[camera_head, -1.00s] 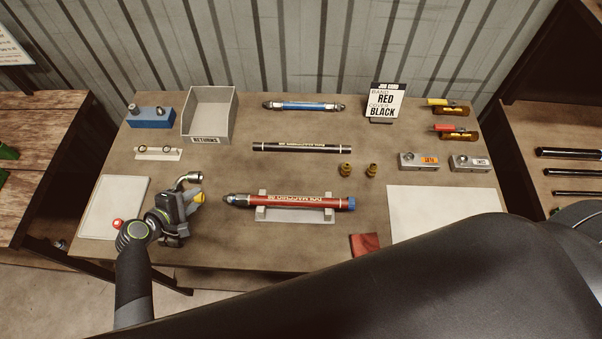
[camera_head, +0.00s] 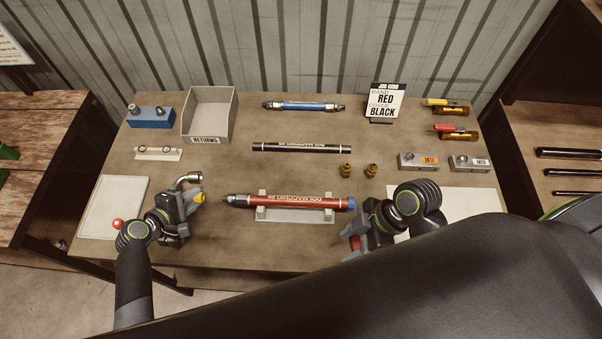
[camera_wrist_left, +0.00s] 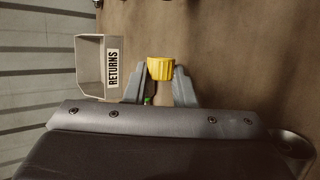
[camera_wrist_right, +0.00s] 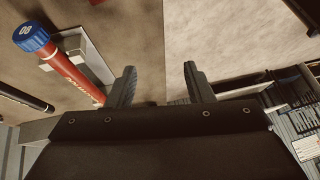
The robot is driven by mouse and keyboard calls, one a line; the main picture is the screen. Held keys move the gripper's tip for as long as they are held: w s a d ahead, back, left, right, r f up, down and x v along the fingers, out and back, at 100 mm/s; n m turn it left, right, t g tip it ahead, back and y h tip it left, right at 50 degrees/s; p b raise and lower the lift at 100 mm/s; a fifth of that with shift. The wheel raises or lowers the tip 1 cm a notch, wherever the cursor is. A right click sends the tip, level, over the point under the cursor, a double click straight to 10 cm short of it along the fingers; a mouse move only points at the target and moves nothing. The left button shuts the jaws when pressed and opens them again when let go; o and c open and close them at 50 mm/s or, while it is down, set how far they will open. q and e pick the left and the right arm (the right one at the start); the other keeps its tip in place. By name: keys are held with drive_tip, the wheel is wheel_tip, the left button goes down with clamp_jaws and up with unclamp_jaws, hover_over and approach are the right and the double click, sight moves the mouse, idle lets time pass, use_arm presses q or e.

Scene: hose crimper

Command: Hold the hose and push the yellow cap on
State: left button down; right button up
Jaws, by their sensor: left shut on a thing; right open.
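The red hose (camera_head: 290,202) lies across a light cradle (camera_head: 262,213) in the middle of the table. A metal fitting (camera_head: 236,201) is at its left end and a blue cap (camera_head: 351,204) at its right end, which also shows in the right wrist view (camera_wrist_right: 32,37). My left gripper (camera_head: 196,205) is shut on the yellow cap (camera_wrist_left: 161,69), left of the hose and apart from the fitting. My right gripper (camera_head: 350,238) is open and empty, just below and beside the hose's blue-capped end. In the right wrist view the hose (camera_wrist_right: 72,77) lies left of its fingers.
A grey RETURNS bin (camera_head: 209,116), a blue hose (camera_head: 303,106) and a black hose (camera_head: 302,148) lie farther back. Two brass fittings (camera_head: 346,171) stand behind the hose's right end. A white mat (camera_head: 457,205) is at right, a white board (camera_head: 103,210) at left.

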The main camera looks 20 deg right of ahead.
drive_tip(key=t+h, duration=0.1)
drive_tip(key=h, duration=0.1)
approach(303, 200)
drive_tip(key=x, duration=0.9)
clamp_jaws()
idle(0.4)
idle(0.5)
